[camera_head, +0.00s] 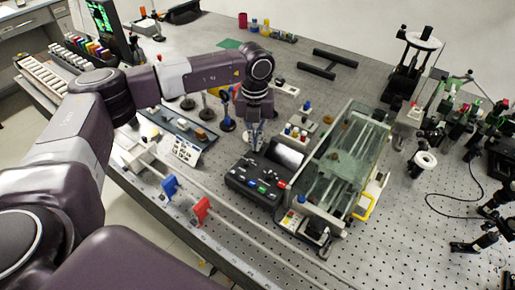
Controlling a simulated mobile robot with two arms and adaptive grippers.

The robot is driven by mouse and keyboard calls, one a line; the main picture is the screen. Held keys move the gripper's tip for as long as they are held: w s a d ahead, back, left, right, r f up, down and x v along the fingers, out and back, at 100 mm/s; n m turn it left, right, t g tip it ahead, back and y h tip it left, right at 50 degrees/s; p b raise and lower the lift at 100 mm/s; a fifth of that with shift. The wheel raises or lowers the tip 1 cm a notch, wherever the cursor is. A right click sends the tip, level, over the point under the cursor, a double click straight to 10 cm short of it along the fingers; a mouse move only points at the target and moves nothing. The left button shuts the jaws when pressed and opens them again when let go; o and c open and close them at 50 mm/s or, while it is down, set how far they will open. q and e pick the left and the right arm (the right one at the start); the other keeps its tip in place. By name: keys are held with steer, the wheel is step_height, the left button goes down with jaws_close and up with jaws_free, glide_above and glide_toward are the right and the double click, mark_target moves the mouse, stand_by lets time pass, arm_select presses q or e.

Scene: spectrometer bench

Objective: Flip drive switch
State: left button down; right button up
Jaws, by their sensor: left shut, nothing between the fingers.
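A dark control box (252,181) with several coloured buttons and a red-tipped part at its right end sits on the perforated bench. I cannot tell which of its parts is the drive switch. My left gripper (257,146) points down over the back left part of this box, and its fingers are shut with nothing in them. I cannot tell whether the fingertips touch the box. The wrist hides the area just behind the box. My right gripper is not in view.
A glass-covered instrument (345,160) with a yellow handle (366,207) stands right of the box. Blue (170,187) and red (200,211) clamps sit on a rail in front. Optical mounts crowd the far right. Perforated bench surface (405,235) is clear at front right.

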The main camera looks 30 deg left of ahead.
arm_select(q)
steer(key=shift+s+f+b, duration=0.1)
steer(key=shift+f+b, duration=0.35)
steer(key=shift+f, duration=0.2)
steer(key=shift+r, duration=0.15)
steer(key=shift+r+p, duration=0.8)
steer(key=shift+r, duration=0.15)
steer(key=shift+r+p, duration=1.3)
steer(key=shift+r, duration=1.15)
steer(key=shift+f, duration=0.1)
